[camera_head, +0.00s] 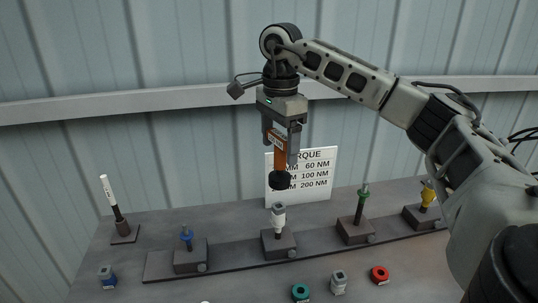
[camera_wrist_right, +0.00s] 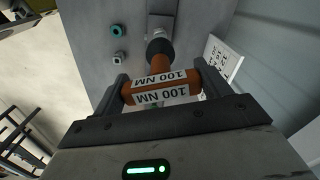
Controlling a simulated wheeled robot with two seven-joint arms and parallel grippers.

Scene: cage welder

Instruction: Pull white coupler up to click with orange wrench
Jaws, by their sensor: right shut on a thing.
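My right gripper (camera_head: 281,147) is shut on the orange wrench (camera_head: 280,160) and holds it upright in the air, dark socket end down. In the right wrist view the wrench (camera_wrist_right: 161,90) lies between the two fingers, and its labels read 100 NM. The white coupler (camera_head: 278,217) stands upright on the middle dark block of the bench. The wrench's lower end is just above the coupler, with a small gap between them in the head view. My left gripper is not in view.
The blue fitting (camera_head: 187,239), green fitting (camera_head: 363,200) and yellow fitting (camera_head: 427,194) stand on neighbouring blocks. A white-handled tool (camera_head: 110,195) stands at left. Loose teal (camera_head: 300,292), grey (camera_head: 338,282), red (camera_head: 379,274) and blue (camera_head: 107,275) pieces lie in front. A torque sign (camera_head: 313,181) stands behind.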

